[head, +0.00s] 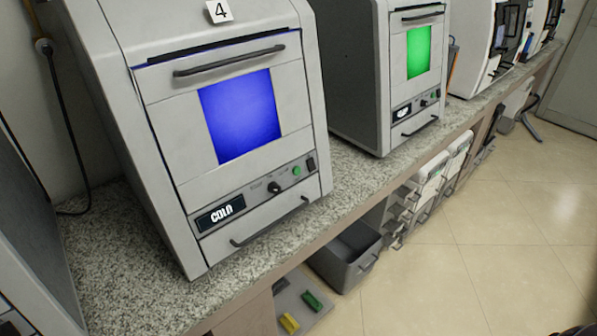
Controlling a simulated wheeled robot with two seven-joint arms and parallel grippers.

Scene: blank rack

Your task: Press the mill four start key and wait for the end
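Mill four (237,128) is a grey box-shaped machine on the speckled counter, with a card reading 4 (219,11) on its top. Its window (240,114) glows blue. A dark handle bar (229,60) crosses the door above the window, and the door looks shut. The panel below has a display (220,213) reading "COLD", a black knob (274,187), a green round key (297,171) and a dark switch (310,163). I cannot read the key's label. Neither of my grippers is clearly in view.
A similar machine with a green window (418,52) stands to the right, and white machines (497,40) stand farther along the counter (345,179). Below are a grey bin (347,258), a yellow block (289,323) and a green block (312,300). The tiled floor (480,250) at right is clear.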

